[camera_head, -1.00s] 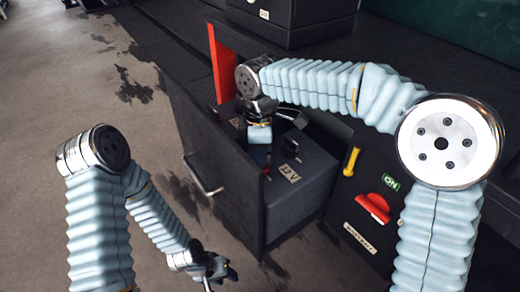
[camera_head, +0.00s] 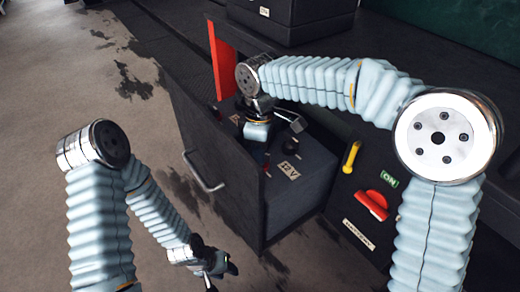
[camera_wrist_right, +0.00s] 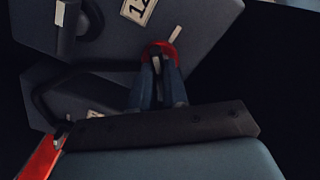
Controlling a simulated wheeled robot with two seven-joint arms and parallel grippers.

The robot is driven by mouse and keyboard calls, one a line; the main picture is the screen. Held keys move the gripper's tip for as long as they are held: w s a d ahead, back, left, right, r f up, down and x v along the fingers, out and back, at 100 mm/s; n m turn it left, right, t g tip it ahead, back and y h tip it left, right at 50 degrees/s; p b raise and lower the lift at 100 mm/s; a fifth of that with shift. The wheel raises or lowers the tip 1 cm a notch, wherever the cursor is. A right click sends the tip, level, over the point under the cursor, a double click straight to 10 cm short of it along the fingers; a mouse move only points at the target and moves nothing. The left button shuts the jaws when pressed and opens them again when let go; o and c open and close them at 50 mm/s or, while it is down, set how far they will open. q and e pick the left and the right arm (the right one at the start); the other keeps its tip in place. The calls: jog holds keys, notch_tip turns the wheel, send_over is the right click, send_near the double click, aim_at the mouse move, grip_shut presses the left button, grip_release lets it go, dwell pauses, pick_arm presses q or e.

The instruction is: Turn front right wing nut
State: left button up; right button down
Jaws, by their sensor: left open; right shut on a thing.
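A dark battery box (camera_head: 300,200) with a 12 V label sits in the open black drawer (camera_head: 215,165). In the right wrist view the battery top (camera_wrist_right: 190,15) shows a red terminal part (camera_wrist_right: 160,49) with a pale pin beside it. My right gripper (camera_wrist_right: 158,62) is shut on this red part, which appears to be the wing nut; its shape is mostly hidden between the fingers. In the head view my right gripper (camera_head: 258,152) points down over the battery, its fingertips largely hidden. My left gripper (camera_head: 212,268) is open and empty, low in front of the drawer.
A second battery (camera_wrist_right: 75,95) lies beside the first in the right wrist view. Right of the drawer, a panel carries a yellow handle (camera_head: 351,157) and a red switch (camera_head: 372,204). The drawer has a metal handle (camera_head: 205,175). Floor at left is clear.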

jog(key=c, duration=1.1)
grip_release()
jog(key=shift+c, duration=0.2)
notch_tip(320, 180, up, 14)
jog(key=shift+f, duration=0.1)
